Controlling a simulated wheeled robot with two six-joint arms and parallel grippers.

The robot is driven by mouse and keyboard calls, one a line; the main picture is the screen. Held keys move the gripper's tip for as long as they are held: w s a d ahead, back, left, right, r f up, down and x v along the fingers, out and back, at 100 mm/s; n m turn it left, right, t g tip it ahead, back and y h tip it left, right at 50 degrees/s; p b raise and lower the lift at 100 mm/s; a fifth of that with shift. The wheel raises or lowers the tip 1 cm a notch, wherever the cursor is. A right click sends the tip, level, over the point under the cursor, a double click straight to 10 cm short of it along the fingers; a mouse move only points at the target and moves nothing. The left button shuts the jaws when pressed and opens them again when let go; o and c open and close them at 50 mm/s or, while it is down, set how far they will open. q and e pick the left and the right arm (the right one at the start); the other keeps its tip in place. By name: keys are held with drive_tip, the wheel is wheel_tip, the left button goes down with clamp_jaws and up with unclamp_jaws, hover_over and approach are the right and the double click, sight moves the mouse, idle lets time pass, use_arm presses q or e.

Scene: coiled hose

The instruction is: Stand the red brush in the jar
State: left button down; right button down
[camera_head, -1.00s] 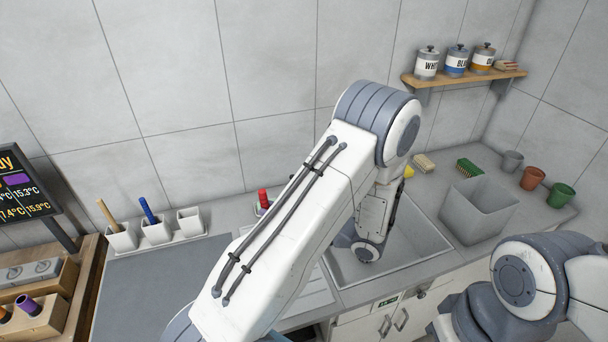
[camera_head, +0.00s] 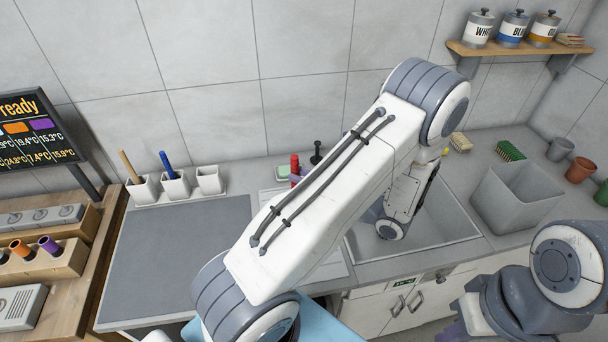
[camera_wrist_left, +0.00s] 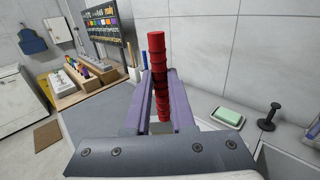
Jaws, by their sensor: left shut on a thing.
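The red brush (camera_head: 295,163) is upright in my left gripper (camera_head: 291,179), partly hidden behind my forearm in the head view. In the left wrist view the red ribbed brush (camera_wrist_left: 157,50) stands between the two purple fingers of my left gripper (camera_wrist_left: 160,105), which are shut on it. Three white jars stand in a row to the left of it. The right one, the empty jar (camera_head: 209,181), has no brush. The left jar (camera_head: 143,190) holds a wooden-handled brush and the middle jar (camera_head: 176,187) a blue one.
A green soap dish (camera_wrist_left: 228,117) and a black stopper (camera_wrist_left: 269,115) are on the counter to the right of the brush. A grey mat (camera_head: 180,250) lies in front of the jars. A display (camera_head: 38,130) stands at left.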

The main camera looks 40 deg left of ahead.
use_arm(q)
wheel_tip(320, 180, down, 10)
drive_tip(key=b, duration=0.7)
idle(0.4)
drive_tip(key=c, duration=0.7)
unclamp_jaws()
drive_tip(key=d+b, duration=0.1)
drive_tip(key=d, duration=0.2)
drive_tip(key=d+b, duration=0.1)
drive_tip(key=d, duration=0.3)
drive_tip(key=d+b, duration=0.1)
drive_tip(key=d, duration=0.2)
drive_tip(key=shift+w+d+b, duration=0.25)
drive_tip(key=shift+w+b, duration=0.15)
